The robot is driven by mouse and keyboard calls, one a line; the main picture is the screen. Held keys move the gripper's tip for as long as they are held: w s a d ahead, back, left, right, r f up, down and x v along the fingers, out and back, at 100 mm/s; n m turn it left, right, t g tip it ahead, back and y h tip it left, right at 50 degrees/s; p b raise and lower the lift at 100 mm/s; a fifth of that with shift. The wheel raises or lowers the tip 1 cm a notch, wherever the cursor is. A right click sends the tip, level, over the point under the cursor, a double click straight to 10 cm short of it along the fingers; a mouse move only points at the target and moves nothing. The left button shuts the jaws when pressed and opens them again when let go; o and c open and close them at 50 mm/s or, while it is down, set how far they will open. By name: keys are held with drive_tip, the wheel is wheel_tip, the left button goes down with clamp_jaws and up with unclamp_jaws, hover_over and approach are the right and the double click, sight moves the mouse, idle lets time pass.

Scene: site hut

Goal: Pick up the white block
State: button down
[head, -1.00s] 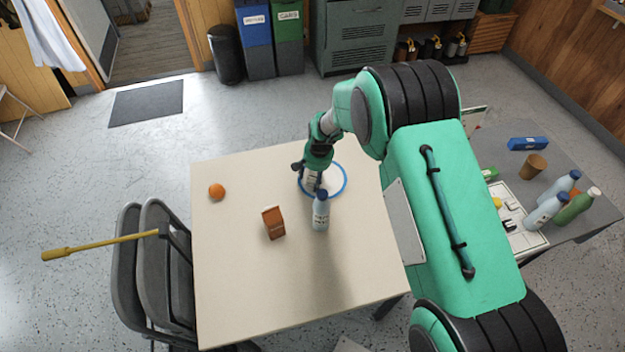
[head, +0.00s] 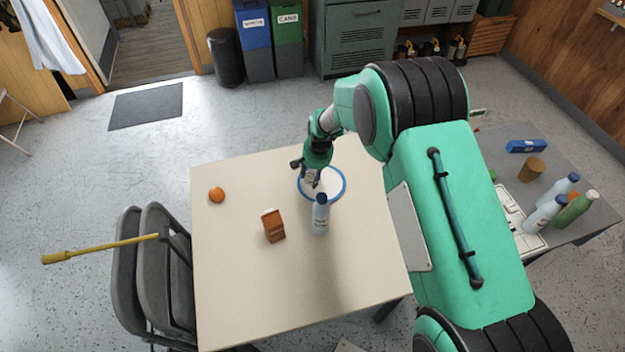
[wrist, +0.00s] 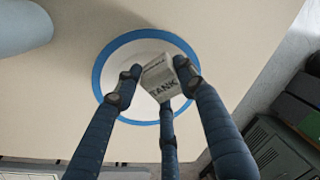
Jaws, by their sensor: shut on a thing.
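The white block (wrist: 160,80), with dark lettering on its faces, is between the fingers of my gripper (wrist: 158,88) in the wrist view. The gripper is shut on it, and the block sits tilted in the fingers. Behind it is a white plate with a blue rim (wrist: 99,80), also on the table in the head view (head: 344,190). In the head view my gripper (head: 312,178) is over the left part of the plate, and the block is mostly hidden there. I cannot tell the exact gap between block and plate.
A blue-capped bottle (head: 320,215) stands just in front of the plate. An orange-brown carton (head: 273,226) and an orange (head: 216,194) are to the left on the cream table (head: 250,290). A grey side table (head: 560,230) with bottles is at right. The table's front is clear.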

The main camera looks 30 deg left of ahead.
sight(310, 173)
wheel_tip(310, 173, up, 7)
drive_tip(key=shift+r+p, duration=0.1)
drive_tip(key=shift+p, duration=0.45)
idle(0.5)
drive_tip(key=n, duration=0.3)
drive_tip(key=shift+a+r+h, duration=0.1)
drive_tip(key=shift+a+h, duration=0.2)
drive_tip(key=n, duration=0.4)
drive_tip(key=shift+a+r+n+h, duration=0.1)
drive_tip(key=shift+r+n+h, duration=0.15)
drive_tip(key=shift+n+h, duration=0.15)
drive_tip(key=shift+f+b, duration=0.7)
drive_tip(key=shift+f, duration=2.45)
drive_tip(key=shift+f+b, duration=0.35)
drive_tip(key=shift+f, duration=1.5)
